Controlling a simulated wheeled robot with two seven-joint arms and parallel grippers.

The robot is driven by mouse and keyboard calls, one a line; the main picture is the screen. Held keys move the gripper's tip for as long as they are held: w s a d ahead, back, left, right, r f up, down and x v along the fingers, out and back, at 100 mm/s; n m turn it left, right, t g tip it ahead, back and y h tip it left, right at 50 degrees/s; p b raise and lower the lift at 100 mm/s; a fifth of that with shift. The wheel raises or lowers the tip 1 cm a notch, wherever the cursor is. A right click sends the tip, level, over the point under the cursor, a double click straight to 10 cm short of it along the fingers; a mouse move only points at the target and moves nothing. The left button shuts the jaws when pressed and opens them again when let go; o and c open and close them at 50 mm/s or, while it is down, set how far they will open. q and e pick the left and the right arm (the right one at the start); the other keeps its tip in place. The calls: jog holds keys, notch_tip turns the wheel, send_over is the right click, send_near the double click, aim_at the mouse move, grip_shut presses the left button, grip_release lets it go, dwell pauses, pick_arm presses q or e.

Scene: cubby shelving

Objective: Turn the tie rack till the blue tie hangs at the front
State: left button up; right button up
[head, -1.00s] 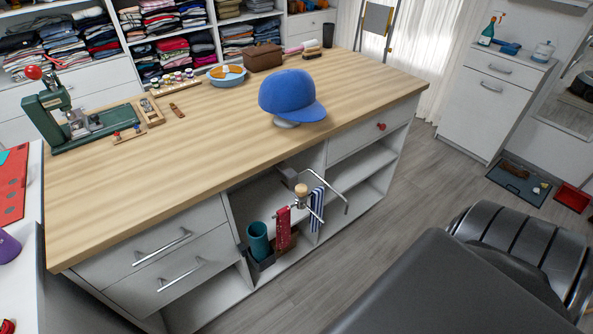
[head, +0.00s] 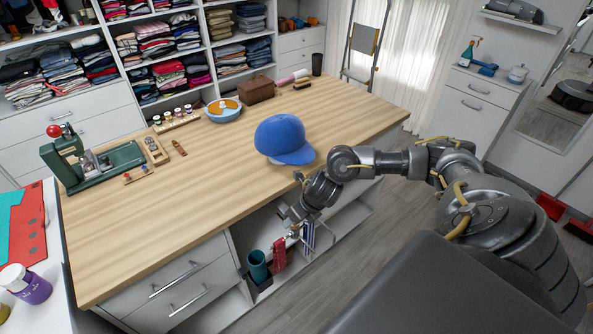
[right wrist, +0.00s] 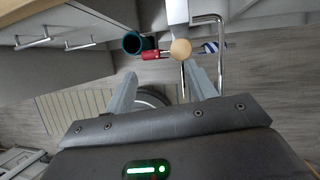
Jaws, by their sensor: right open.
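The tie rack is under the counter's front edge and mostly hidden behind my right arm in the head view. Its round wooden knob (right wrist: 180,49) and bent bare metal arm (right wrist: 221,60) show in the right wrist view. A red tie (head: 279,252) hangs on the left; it also shows in the right wrist view (right wrist: 151,55). A blue-and-white striped tie (head: 308,236) hangs on the right, also seen in the right wrist view (right wrist: 213,47). My right gripper (right wrist: 161,76) is open, close to the rack; a thin rod appears between its fingers. Contact cannot be told. My left gripper is out of view.
The wooden counter (head: 200,210) holds a blue cap (head: 283,138) near its front edge, above the rack. A teal cylinder (head: 258,265) stands in the cubby left of the red tie. The floor before the counter is clear.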

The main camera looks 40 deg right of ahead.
aim_at(295, 228)
jog(key=shift+n+h, duration=0.3)
jog(key=shift+n, duration=0.4)
jog(key=w+f, duration=0.1)
jog(key=f, duration=0.1)
jog(key=w+d+f+p, duration=0.1)
jog(key=f, duration=0.2)
jog(key=w+d+f, duration=0.1)
jog(key=f, duration=0.2)
jog(key=shift+w+d+f, duration=0.1)
jog(key=shift+d, duration=0.15)
grip_shut()
